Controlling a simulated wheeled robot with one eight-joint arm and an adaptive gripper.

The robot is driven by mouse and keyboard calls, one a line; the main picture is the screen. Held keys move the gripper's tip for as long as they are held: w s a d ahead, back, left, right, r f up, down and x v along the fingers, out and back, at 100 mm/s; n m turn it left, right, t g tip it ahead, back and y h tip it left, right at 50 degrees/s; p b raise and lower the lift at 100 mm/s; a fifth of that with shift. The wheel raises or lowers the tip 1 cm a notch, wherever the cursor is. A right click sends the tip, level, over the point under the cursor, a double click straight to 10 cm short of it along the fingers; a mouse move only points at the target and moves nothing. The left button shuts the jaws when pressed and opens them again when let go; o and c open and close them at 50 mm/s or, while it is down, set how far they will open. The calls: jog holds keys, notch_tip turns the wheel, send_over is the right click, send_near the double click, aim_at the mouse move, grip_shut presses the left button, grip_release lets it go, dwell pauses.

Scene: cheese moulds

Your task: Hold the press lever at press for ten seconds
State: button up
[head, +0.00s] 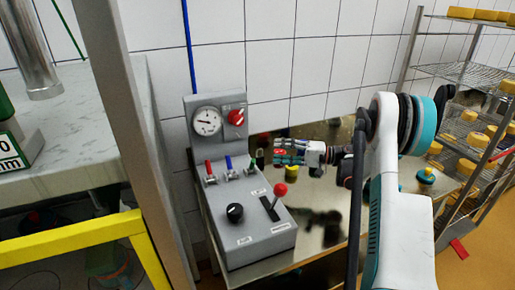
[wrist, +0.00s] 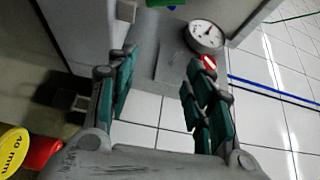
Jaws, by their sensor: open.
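The grey control console (head: 250,243) stands on a metal table in the head view. A lever with a red ball top (head: 280,189) rises from a dark slot on its sloped face; the small labels beside it are too small to read. My gripper (head: 278,151) is open and empty, above and behind the red-ball lever, apart from it. In the wrist view my gripper's two green-padded fingers (wrist: 160,85) stand spread with nothing between them. The lever does not show clearly in the wrist view.
The console also bears a dial gauge (head: 206,121), a red knob (head: 236,117), a black knob (head: 235,212) and small red, blue and green toggles (head: 228,163). A yellow rail (head: 70,240) and a grey post stand left. Shelves with yellow cheeses (head: 470,75) stand right.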

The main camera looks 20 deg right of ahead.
jog(key=r+b+x, duration=0.1)
jog(key=b+x, duration=0.1)
jog(key=x, duration=0.6)
jog(key=shift+a+r, duration=0.15)
jog(key=shift+a, duration=0.05)
dwell(0.3)
